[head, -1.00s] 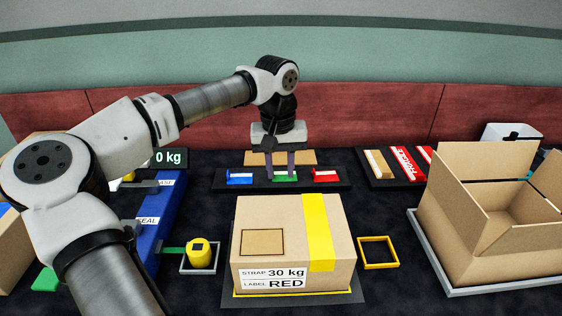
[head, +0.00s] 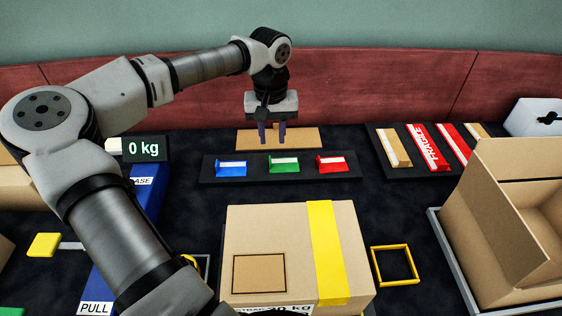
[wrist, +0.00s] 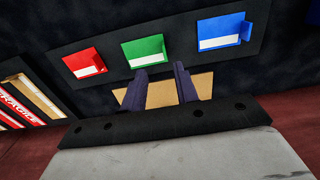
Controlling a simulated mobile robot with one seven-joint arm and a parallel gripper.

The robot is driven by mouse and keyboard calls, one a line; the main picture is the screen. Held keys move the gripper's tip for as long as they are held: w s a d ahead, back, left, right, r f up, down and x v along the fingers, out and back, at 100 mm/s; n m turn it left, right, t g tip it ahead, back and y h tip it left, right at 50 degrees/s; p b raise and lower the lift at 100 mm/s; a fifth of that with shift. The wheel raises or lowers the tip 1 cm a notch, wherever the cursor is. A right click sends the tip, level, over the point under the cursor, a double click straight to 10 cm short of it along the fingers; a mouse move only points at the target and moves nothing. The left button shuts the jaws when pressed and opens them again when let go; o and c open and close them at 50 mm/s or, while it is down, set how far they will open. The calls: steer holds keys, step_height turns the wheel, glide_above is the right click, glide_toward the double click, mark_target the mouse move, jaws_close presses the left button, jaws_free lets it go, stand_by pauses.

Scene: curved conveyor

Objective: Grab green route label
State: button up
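The green route label (head: 284,165) lies on a dark tray (head: 208,170) between a blue label (head: 231,169) and a red label (head: 332,164). The green label also shows in the wrist view (wrist: 145,50), ahead of my fingers and a little left of their middle. My gripper (head: 273,142) is behind the label row, over a brown board (head: 308,137). Its two dark fingers point down and stand apart with nothing between them. In the wrist view my gripper (wrist: 160,75) is also open and clear of the green label.
A closed carton (head: 265,225) with yellow tape stands in front of the label tray. An open carton (head: 510,270) is at the right. A tray with brown and red FRAGILE strips (head: 428,147) is at the back right. A 0 kg display (head: 143,149) stands left.

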mark_target(277, 165)
step_height(277, 165, down, 3)
steer(key=shift+r, duration=0.15)
steer(key=f, duration=0.3)
steer(key=f+p, duration=0.1)
steer(key=f, duration=0.1)
steer(key=shift+s+a, duration=0.1)
steer(key=shift+a, duration=0.3)
jaws_close()
